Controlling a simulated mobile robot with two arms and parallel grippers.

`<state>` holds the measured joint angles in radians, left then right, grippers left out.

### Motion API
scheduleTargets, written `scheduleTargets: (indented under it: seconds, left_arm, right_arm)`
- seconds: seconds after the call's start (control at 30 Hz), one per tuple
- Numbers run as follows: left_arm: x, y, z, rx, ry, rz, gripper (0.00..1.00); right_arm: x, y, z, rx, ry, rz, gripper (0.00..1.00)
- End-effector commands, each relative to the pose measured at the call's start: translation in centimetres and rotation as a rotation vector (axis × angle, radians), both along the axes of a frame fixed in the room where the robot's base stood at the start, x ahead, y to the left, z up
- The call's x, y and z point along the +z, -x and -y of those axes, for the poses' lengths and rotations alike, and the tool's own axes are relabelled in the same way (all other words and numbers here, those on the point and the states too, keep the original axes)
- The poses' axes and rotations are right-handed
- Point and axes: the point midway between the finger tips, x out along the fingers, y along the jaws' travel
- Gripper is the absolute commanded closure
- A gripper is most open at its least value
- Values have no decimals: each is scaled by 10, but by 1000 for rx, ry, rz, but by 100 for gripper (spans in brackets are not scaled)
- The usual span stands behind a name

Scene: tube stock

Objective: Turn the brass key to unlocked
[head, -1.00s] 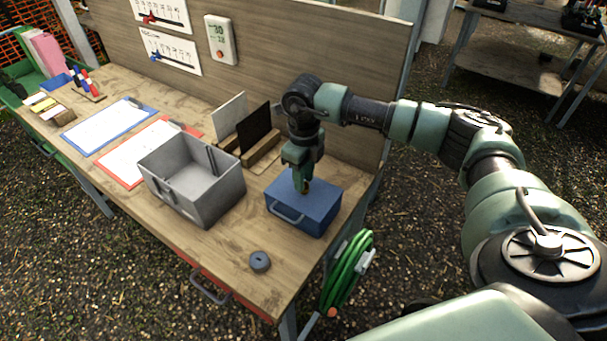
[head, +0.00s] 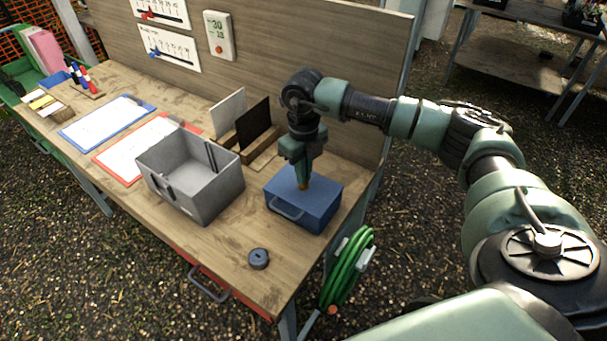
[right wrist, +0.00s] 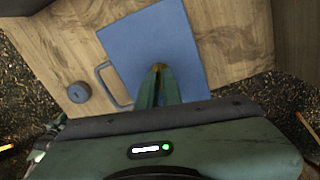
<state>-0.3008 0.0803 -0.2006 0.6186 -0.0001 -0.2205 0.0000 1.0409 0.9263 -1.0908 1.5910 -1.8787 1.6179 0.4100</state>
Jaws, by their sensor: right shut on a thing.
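A blue box (head: 315,209) with a grey handle on its front stands at the right end of the workbench. The brass key (head: 304,184) is on its top. My right gripper (head: 303,180) points straight down over the box and is shut on the key. In the right wrist view the two green fingertips (right wrist: 158,74) meet at the brass key (right wrist: 158,66) above the blue box lid (right wrist: 160,38). The fingers hide most of the key, so its angle is hard to tell. My left gripper is not in view.
An open grey bin (head: 215,196) stands left of the box. A dark round piece (head: 259,259) lies near the bench's front edge. Upright panels (head: 254,124) stand in wooden holders behind. A green hose (head: 348,268) hangs at the bench's right end.

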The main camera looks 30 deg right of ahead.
Motion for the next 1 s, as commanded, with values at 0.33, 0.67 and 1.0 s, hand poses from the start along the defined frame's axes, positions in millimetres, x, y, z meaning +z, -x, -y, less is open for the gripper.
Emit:
scheduleTargets:
  seconds: [0.33,0.67,1.0]
  left_arm:
    - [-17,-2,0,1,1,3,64]
    - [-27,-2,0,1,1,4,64]
    - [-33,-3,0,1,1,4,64]
  right_arm:
    - [-1,-1,0,-325,-1,4,100]
    - [-1,-1,0,-639,0,3,100]
    - [1,-1,0,-959,-2,4,100]
